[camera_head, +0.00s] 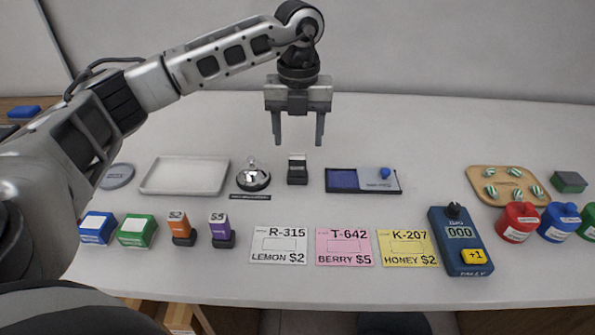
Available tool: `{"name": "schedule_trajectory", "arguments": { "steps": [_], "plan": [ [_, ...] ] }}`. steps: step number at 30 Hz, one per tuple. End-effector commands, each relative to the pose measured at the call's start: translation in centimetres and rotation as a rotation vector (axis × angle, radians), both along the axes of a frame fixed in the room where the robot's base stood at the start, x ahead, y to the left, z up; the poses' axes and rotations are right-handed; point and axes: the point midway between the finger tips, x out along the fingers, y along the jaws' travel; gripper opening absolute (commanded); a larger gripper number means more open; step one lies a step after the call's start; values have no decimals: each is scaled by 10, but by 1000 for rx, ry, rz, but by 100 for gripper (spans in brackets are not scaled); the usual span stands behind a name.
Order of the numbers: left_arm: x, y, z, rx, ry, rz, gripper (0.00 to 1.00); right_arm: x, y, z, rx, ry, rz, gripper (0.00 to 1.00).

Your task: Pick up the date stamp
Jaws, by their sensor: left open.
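A small black stamp with a light grey top (297,168), which looks like the date stamp, stands upright on the white counter between the bell and the ink pad. My left gripper (298,138) points downward above and slightly behind it in the picture. Its two fingers are apart with nothing between them. The fingertips appear clear of the stamp, though the exact height gap cannot be told. My right gripper does not show.
A silver bell (253,180) is close left of the stamp; a blue ink pad (343,179) is right. In front stand an orange stamp (181,228), a purple stamp (221,231), labels (279,245) and a tally counter (460,243). An empty tray (185,176) lies left.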

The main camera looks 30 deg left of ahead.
Motion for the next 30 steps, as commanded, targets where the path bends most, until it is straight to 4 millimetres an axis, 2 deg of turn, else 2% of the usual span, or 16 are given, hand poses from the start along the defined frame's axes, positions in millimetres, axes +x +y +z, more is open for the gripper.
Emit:
{"name": "schedule_trajectory", "arguments": {
  "steps": [5,13,22,23,28,30],
  "plan": [
    [-1,0,-11,0,1,-1,58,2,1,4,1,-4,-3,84],
    [-3,1,-50,0,2,-1,58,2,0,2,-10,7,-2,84],
    [-3,0,-56,0,-1,-1,58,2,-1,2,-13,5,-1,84],
    [-3,0,-56,-1,-1,-1,55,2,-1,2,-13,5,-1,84],
    [-3,0,-56,-1,-1,-1,8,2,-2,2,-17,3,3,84],
    [-2,0,-55,-1,-2,-1,6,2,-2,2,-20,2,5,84]
  ]
}}
